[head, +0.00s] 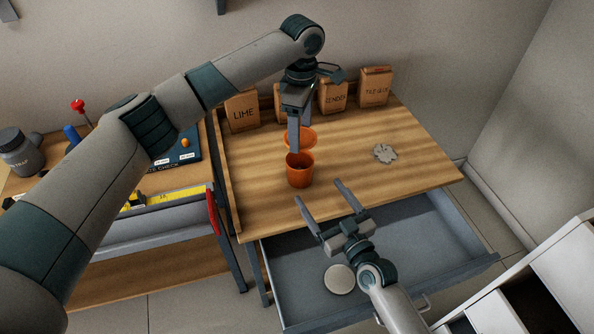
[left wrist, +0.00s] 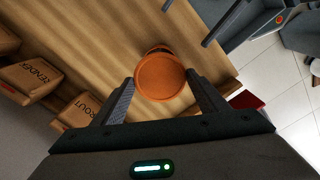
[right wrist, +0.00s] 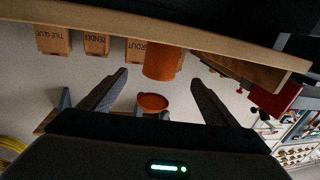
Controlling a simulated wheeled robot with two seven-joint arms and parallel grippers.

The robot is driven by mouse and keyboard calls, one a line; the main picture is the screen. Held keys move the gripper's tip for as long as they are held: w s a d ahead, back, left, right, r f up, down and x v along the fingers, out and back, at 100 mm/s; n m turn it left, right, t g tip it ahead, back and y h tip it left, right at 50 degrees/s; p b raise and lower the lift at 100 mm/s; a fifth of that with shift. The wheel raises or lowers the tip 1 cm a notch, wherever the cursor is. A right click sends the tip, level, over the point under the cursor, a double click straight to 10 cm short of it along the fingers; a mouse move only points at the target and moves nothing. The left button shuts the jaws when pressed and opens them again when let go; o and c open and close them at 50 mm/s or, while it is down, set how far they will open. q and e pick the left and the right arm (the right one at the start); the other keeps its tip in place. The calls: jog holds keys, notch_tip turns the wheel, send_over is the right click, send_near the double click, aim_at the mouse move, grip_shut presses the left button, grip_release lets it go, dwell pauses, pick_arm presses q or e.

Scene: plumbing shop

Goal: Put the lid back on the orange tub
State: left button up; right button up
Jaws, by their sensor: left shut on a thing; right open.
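The orange tub (head: 300,176) stands upright on the wooden bench, its open top showing a dark inside. My left gripper (head: 298,147) is shut on the round orange lid (head: 309,137), which it holds above the tub, apart from its rim. In the left wrist view the lid (left wrist: 160,78) sits between the fingers, with part of the tub (left wrist: 158,48) showing past it. My right gripper (head: 321,192) is open and empty in front of the tub. The right wrist view, upside down, shows the tub (right wrist: 162,63) and the lid (right wrist: 153,102) with a gap between them.
Paper bags, including lime (head: 242,112) and tile glue (head: 375,88), line the bench's back. A grey scalloped piece (head: 384,153) lies to the right. An open drawer (head: 430,250) below holds a pale disc (head: 340,279).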

aim_at(294, 158)
jog(key=shift+r, duration=0.1)
pick_arm(q)
jog(key=shift+w+f, duration=0.1)
pick_arm(e)
jog(key=shift+w+a, duration=0.1)
jog(key=shift+w, duration=0.05)
jog(key=shift+x, duration=0.85)
jog(key=x, duration=1)
jog(key=c, duration=1.6)
pick_arm(q)
jog(key=shift+f, duration=2.45)
